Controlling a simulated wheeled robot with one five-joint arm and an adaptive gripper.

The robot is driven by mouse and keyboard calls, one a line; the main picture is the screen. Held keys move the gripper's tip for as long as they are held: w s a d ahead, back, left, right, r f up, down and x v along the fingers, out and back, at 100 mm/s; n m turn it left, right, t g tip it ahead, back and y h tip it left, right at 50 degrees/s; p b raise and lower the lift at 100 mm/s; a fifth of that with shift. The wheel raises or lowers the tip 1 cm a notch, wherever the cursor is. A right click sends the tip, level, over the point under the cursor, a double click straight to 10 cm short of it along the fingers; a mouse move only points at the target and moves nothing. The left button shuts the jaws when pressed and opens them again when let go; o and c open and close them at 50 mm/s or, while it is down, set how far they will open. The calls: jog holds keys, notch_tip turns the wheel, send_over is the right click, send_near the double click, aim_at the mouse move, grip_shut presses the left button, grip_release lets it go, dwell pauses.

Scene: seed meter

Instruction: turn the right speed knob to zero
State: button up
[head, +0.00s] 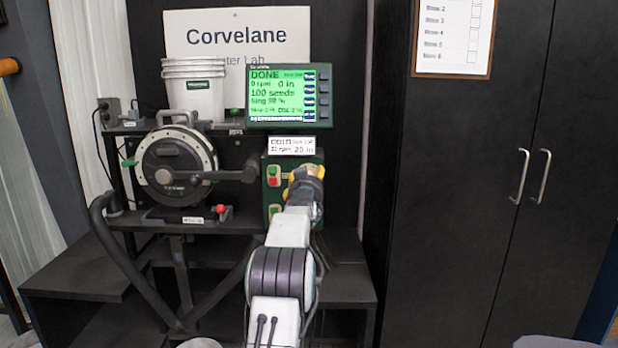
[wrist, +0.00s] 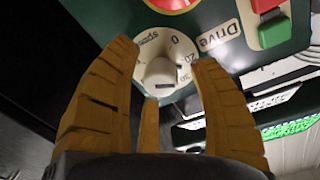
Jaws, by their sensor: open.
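The speed knob (wrist: 161,73) is a pale round knob on a cream dial marked with 0, 20 and 30, with "Drive" on a label beside it. Dark marks show near its right and lower edges, but I cannot tell which number it points at. My gripper (wrist: 165,57) has yellow-brown fingers, open, one on each side of the knob. I cannot tell whether they touch it. In the head view my gripper (head: 306,182) is at the green control box (head: 272,158) and hides the knob. The green screen (head: 275,92) above reads DONE, 0 rpm and 100 seeds.
Red and green buttons (wrist: 271,18) sit beside the dial. The seed meter's round disc (head: 163,160) with a crank stands left of the box. White buckets (head: 193,88) stand on top. A dark cabinet (head: 450,180) is close on the right.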

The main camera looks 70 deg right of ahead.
jog(key=shift+w+d, duration=0.1)
jog(key=shift+d, duration=0.25)
jog(key=shift+c, duration=0.3)
grip_shut()
dwell(0.4)
